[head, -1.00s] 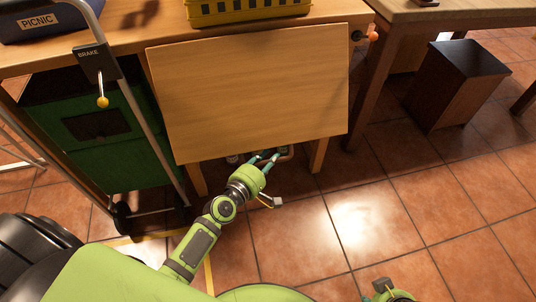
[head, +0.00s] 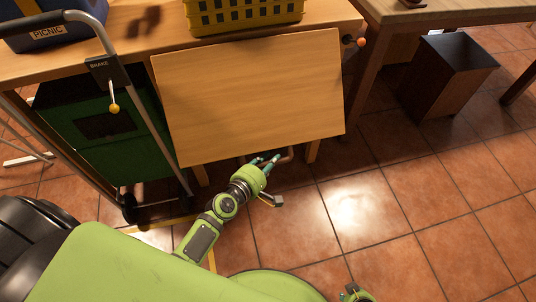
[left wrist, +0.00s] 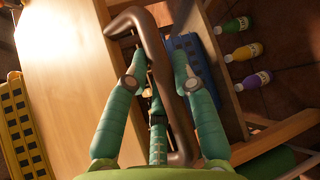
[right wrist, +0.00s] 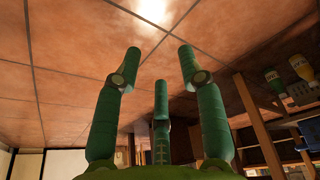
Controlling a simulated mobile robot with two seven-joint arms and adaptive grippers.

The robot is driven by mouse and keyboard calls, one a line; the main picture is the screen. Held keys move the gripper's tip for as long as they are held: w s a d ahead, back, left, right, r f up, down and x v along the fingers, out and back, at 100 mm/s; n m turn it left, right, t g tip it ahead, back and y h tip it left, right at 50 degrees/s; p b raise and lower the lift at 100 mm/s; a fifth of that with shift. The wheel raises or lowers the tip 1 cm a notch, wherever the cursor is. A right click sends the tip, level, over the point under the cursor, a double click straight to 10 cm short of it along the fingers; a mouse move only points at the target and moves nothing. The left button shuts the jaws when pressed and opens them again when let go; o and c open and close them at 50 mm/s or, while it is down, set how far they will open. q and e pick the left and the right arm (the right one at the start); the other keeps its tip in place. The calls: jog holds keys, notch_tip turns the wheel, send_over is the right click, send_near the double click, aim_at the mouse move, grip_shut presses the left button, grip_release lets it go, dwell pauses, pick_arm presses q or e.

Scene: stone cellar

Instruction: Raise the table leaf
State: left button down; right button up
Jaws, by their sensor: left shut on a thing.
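The table leaf (head: 250,95) is a pale wooden panel hanging down at a slant from the table's front edge. In the left wrist view its pale face (left wrist: 65,75) fills the left side. A brown bar handle (left wrist: 165,80) is at the leaf's lower edge; in the head view little of it shows under the leaf. My left gripper (head: 268,160) is shut on the handle, with fingers on both sides of the bar. My right gripper (right wrist: 160,65) is open and empty, its fingers spread over bare floor; only part of it shows at the head view's bottom edge.
A yellow basket (head: 240,14) and a blue picnic box (head: 50,28) stand on the table. An orange knob (head: 361,41) sits at the table's right.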

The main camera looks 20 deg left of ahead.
jog(key=s+d+r+g+p, duration=0.1)
jog(key=s+r+p, duration=0.1)
jog(key=s+p, duration=0.55)
jog(key=s+d+r+g+p, duration=0.15)
jog(key=s+p, duration=0.35)
jog(key=s, duration=0.5)
pick_arm(q)
jog(key=s+d+r+n+g+p, duration=0.1)
jog(key=s+r+p, duration=0.4)
jog(key=r+p, duration=0.7)
jog(key=s+d+r+n+g+h+p, duration=0.1)
jog(key=s+d+r+p, duration=0.4)
jog(key=r+p, duration=0.7)
jog(key=shift+s+d+r+g, duration=0.3)
jog(key=shift+d+r+g, duration=0.3)
jog(key=shift+r+g, duration=0.35)
pick_arm(e)
notch_tip(320, 180, up, 25)
jog(key=shift+w+f, duration=0.15)
